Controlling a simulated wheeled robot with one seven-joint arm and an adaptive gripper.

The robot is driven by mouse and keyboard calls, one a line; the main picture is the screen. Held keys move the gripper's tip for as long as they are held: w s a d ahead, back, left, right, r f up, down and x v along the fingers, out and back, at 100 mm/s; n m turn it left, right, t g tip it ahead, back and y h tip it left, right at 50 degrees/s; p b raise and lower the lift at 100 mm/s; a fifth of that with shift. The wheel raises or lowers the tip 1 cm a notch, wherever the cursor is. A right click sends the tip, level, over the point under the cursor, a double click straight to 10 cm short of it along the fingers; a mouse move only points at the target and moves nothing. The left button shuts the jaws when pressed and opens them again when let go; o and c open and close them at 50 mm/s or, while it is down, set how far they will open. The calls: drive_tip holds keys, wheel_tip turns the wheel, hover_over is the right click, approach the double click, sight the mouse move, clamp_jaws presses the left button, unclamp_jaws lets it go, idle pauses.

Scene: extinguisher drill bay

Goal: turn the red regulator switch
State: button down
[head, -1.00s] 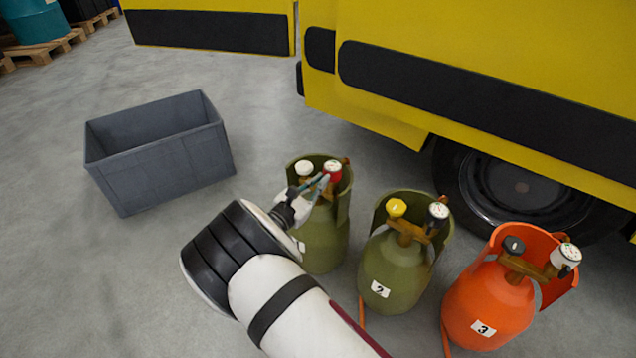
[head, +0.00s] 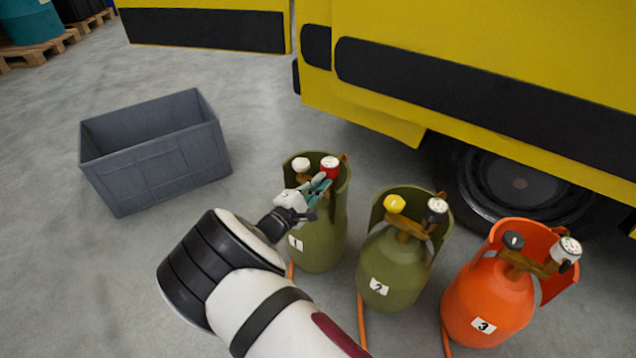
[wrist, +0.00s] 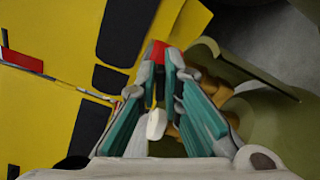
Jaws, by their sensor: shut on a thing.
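The red regulator switch (head: 330,170) has a white dial face on top and sits on the valve of the olive cylinder marked 1 (head: 318,245). In the wrist view the red switch (wrist: 157,51) shows at the far end between my fingertips. My gripper (head: 318,186) reaches in from the lower left, its teal-padded fingers shut on the red switch. A white knob (head: 300,164) stands just left of the switch; it also shows between the fingers in the wrist view (wrist: 156,124). The fingers hide part of the valve and the switch's lower side.
An olive cylinder marked 2 (head: 392,276) with a yellow knob and an orange cylinder marked 3 (head: 488,298) stand to the right. A collar (head: 341,205) rises behind the first valve. An empty grey crate (head: 165,170) is at left. A yellow vehicle (head: 420,45) stands behind.

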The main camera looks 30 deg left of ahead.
drive_tip(key=m, duration=0.4)
drive_tip(key=shift+f+m+b, duration=0.35)
drive_tip(key=shift+m+b, duration=0.05)
idle(0.4)
drive_tip(key=c, duration=1.7)
unclamp_jaws()
drive_tip(key=shift+s, duration=0.1)
drive_tip(key=s, duration=0.7)
drive_tip(key=shift+s+a, duration=0.2)
drive_tip(key=shift+a, duration=0.05)
